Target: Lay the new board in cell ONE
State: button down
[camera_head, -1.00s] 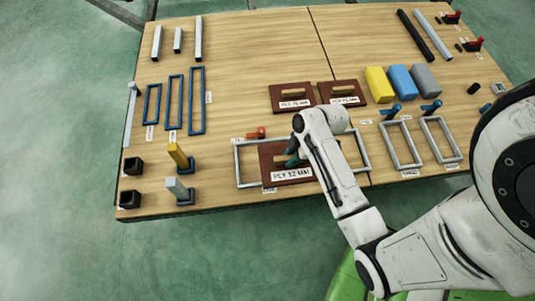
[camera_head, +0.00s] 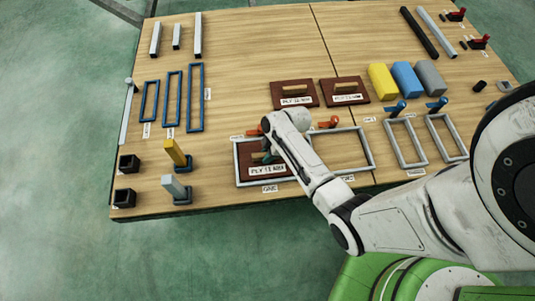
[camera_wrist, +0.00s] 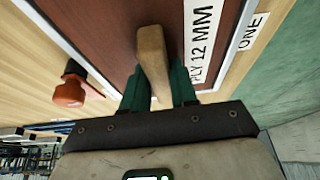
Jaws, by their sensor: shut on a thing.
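The new board is a dark brown panel (camera_head: 246,160) labelled PLY 12 MM, with a pale wooden handle (camera_wrist: 153,62). Cell ONE is a grey rectangular frame (camera_head: 237,172) at the table's front edge, with its ONE label (camera_head: 270,189) in front. The board appears within the frame's outline in the head view, and a grey frame edge runs along it in the wrist view. I cannot tell whether it rests on the table or hangs slightly above. My gripper (camera_wrist: 160,88) is shut on the handle, with a green finger on each side. My arm hides the board's right part.
An empty grey frame (camera_head: 371,150) adjoins on the right. Red toggles (camera_head: 328,123) stand behind the frames; one shows close in the wrist view (camera_wrist: 70,88). Two brown boards (camera_head: 294,101) lie farther back. Yellow and grey posts (camera_head: 175,152) stand to the left.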

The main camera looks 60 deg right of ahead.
jog(key=shift+f, duration=0.15)
jog(key=c, duration=0.9)
grip_release()
jog(key=p+v, duration=0.3)
jog(key=v, duration=0.9)
jog(key=s+a+r+m+h, duration=0.1)
jog(key=s+a+r+m, duration=0.1)
jog(key=s+a+r, duration=0.1)
jog(key=s+a+r+m+g+h, duration=0.1)
jog(key=s+a+r+m, duration=0.2)
jog(key=a, duration=0.3)
jog(key=s+a+r+m+g+h, duration=0.1)
jog(key=s+a+r+m, duration=0.2)
jog(key=s+a, duration=0.1)
jog(key=shift+s+a+r, duration=0.15)
jog(key=shift+a+r, duration=0.2)
jog(key=shift+a, duration=0.3)
